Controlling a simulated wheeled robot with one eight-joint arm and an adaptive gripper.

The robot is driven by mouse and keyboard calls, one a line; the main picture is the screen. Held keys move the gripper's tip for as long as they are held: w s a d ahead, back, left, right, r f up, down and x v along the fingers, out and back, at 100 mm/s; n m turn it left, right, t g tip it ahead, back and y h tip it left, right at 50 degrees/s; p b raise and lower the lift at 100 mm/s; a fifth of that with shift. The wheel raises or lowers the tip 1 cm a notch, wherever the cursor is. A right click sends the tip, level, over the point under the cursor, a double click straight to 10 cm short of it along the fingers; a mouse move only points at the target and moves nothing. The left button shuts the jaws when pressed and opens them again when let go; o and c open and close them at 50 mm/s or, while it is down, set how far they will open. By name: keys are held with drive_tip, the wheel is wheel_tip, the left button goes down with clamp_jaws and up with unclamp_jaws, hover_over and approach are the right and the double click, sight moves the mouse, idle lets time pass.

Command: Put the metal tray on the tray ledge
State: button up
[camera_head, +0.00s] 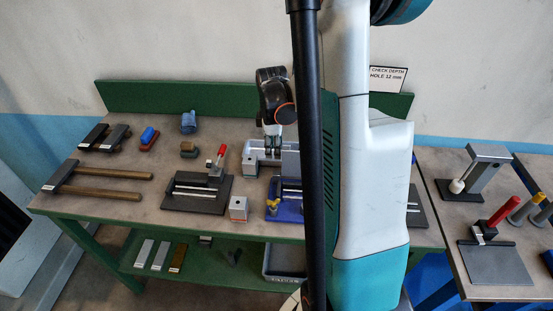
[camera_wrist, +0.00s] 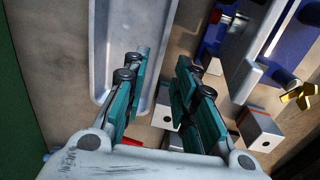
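The metal tray (camera_head: 250,152) is a long, shallow, pale grey tray on the bench top, behind the blue fixture and partly hidden by my arm. In the wrist view the tray (camera_wrist: 118,22) runs away from my gripper with its rounded near end close to the fingers. My gripper (camera_wrist: 160,66) is open, with teal pads apart. The left finger overlaps the tray's inside and the right finger is beyond its right wall, so the wall shows between them. I cannot tell whether they touch. In the head view my gripper (camera_head: 273,143) is over the tray. I cannot identify the tray ledge.
The blue fixture (camera_head: 288,208) with a yellow knob and a small pale block (camera_head: 238,209) stand in front of the tray. A red-handled clamp plate (camera_head: 200,192) is to the left. A grey bin (camera_head: 283,265) is on the green lower shelf. A second bench (camera_head: 440,165) is at right.

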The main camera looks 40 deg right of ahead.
drive_tip(key=shift+w+d+f+b, duration=0.15)
drive_tip(key=shift+f+b, duration=0.4)
drive_tip(key=shift+f, duration=0.85)
drive_tip(key=shift+w+d+f+b, duration=0.15)
drive_tip(key=shift+f+b, duration=0.4)
drive_tip(key=shift+f, duration=0.8)
drive_tip(key=shift+s, duration=0.1)
drive_tip(key=shift+r, duration=0.1)
clamp_jaws()
